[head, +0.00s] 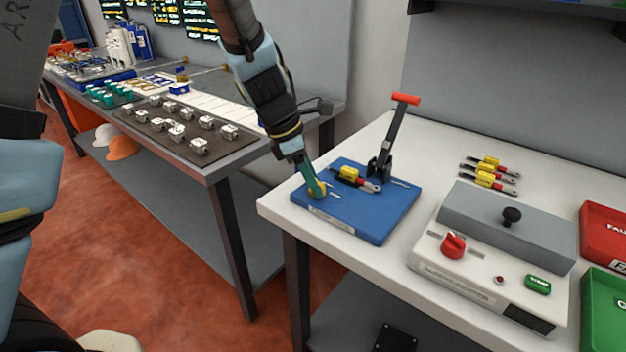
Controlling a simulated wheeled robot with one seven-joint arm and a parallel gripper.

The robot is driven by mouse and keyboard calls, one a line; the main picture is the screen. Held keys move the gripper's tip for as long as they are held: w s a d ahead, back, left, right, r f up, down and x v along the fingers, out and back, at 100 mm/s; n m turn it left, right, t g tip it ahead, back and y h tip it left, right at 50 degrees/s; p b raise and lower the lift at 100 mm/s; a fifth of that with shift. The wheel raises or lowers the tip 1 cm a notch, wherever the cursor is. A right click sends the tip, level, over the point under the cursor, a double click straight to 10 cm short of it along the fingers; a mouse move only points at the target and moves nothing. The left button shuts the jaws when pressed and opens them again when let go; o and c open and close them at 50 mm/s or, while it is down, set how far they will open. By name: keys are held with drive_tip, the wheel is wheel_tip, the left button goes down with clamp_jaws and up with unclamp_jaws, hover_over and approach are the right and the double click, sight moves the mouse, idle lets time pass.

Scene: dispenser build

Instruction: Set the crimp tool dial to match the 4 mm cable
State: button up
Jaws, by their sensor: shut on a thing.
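The crimp tool is a blue base plate (372,222) with an upright black lever (392,135) topped by a red handle (406,98). A yellow dial (318,190) sits at the plate's left corner, with a small pale mark beside it. My gripper (316,192) points down at the dial and is shut on it, hiding much of it. The dial's setting is too small to read. A yellow piece with a red section and metal lug (354,178) lies on the plate in front of the lever. It looks like a cable.
Several similar yellow-and-red pieces (488,175) lie at the back of the white table (375,140). A tester box with a red knob (453,245) stands right of the plate. Red (604,235) and green (604,308) bins are at far right. A dark bench (215,165) stands left.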

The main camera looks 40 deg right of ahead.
clamp_jaws()
drive_tip(key=shift+w+m, duration=0.15)
drive_tip(key=shift+m, duration=0.25)
drive_tip(key=m+p, duration=0.1)
drive_tip(key=m, duration=0.1)
drive_tip(key=m+g+y+p, duration=0.1)
drive_tip(key=m+p, duration=0.1)
drive_tip(key=shift+w+d+r+m+g+y, duration=0.1)
drive_tip(key=shift+d+r+m+g+y, duration=0.05)
drive_tip(key=shift+m+g+y, duration=0.2)
drive_tip(key=m, duration=0.2)
drive_tip(key=m+y+p, duration=0.1)
drive_tip(key=m, duration=0.1)
drive_tip(key=m+y+p, duration=0.1)
drive_tip(key=m, duration=0.1)
drive_tip(key=shift+d+g, duration=0.25)
drive_tip(key=shift+m, duration=0.25)
drive_tip(key=o, duration=0.8)
unclamp_jaws()
